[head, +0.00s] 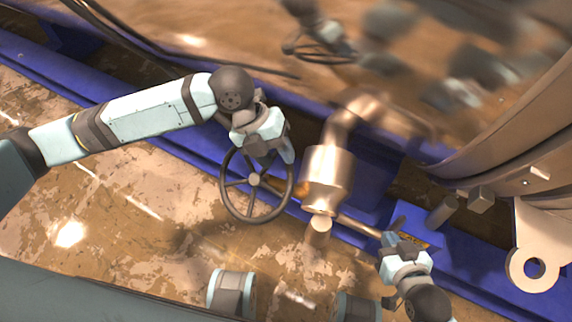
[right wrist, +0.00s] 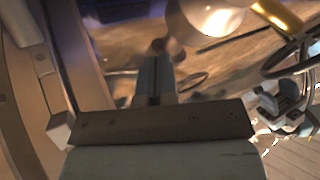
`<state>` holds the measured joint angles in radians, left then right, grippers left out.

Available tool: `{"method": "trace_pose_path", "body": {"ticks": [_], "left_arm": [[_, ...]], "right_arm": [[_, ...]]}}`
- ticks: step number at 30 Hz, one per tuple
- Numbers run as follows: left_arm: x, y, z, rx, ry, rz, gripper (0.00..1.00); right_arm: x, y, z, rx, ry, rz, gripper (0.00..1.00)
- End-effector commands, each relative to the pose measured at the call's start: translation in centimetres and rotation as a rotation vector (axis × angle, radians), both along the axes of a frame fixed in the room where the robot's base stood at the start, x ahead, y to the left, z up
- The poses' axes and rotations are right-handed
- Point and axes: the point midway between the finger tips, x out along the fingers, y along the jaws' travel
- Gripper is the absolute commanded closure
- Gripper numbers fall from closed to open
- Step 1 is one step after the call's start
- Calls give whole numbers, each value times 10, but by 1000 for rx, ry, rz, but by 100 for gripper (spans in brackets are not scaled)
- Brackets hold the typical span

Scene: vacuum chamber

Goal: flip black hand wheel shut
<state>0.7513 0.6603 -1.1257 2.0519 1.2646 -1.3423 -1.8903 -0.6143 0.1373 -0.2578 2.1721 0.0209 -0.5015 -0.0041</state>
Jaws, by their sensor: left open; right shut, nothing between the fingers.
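The black hand wheel (head: 254,180) stands left of the copper-coloured valve body (head: 328,172) in the head view. Its spokes and most of its rim show. My left gripper (head: 268,154) is open at the wheel's upper rim and hides part of it. I cannot tell whether it touches the rim. The wheel also shows at the right edge of the right wrist view (right wrist: 294,66), with my left gripper (right wrist: 284,100) beside it. My right gripper (head: 390,240) is shut and empty, right of the valve and apart from the wheel. Its closed fingers show in the right wrist view (right wrist: 154,80).
A thin metal rod (head: 358,226) runs from the valve toward my right gripper; contact is unclear. Blue beams (head: 182,143) run behind the wheel. A large curved metal flange (head: 500,140) and a bracket with a hole (head: 535,245) stand at right. The worn floor is open at lower left.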

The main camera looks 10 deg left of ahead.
Motion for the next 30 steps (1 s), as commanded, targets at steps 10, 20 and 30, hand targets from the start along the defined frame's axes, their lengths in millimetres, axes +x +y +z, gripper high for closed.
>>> {"method": "trace_pose_path", "body": {"ticks": [10,20,30], "left_arm": [[8,30,58,1,0,0,57],[9,34,66,1,1,-2,57],[9,34,65,1,0,-1,57]], "right_arm": [[-1,-3,2,-14,11,-3,100],[-2,-3,-3,-17,19,-4,100],[-1,-3,1,-15,14,-5,100]]}}
